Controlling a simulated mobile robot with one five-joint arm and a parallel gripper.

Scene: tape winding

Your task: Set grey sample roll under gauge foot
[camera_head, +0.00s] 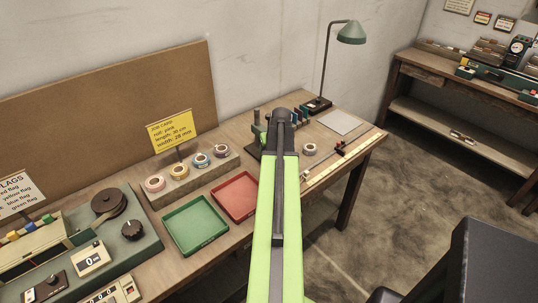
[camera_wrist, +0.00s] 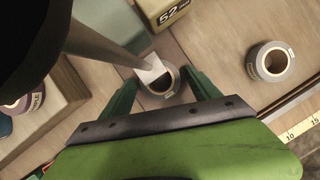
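A small greyish roll (camera_wrist: 174,91) with a dark hole and a white tag stands on the wooden table in the wrist view. My gripper (camera_wrist: 162,86) is open, with one green finger on each side of this roll; narrow gaps seem to show beside it. A grey post (camera_wrist: 112,50) slants across the picture up to the roll's tag. I cannot tell whether it is the gauge's post or foot, or whether it touches the roll. A gauge box (camera_wrist: 163,12) reading 52 stands just behind. In the head view my arm hides the roll and most of the gauge (camera_head: 256,131).
Another roll (camera_head: 310,149) stands right of my arm, near a ruler; it also shows in the wrist view (camera_wrist: 259,66). Several rolls sit on a wooden rack (camera_head: 209,172) at left. Green (camera_head: 194,224) and red (camera_head: 236,197) trays lie in front. A lamp (camera_head: 351,33) stands behind.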

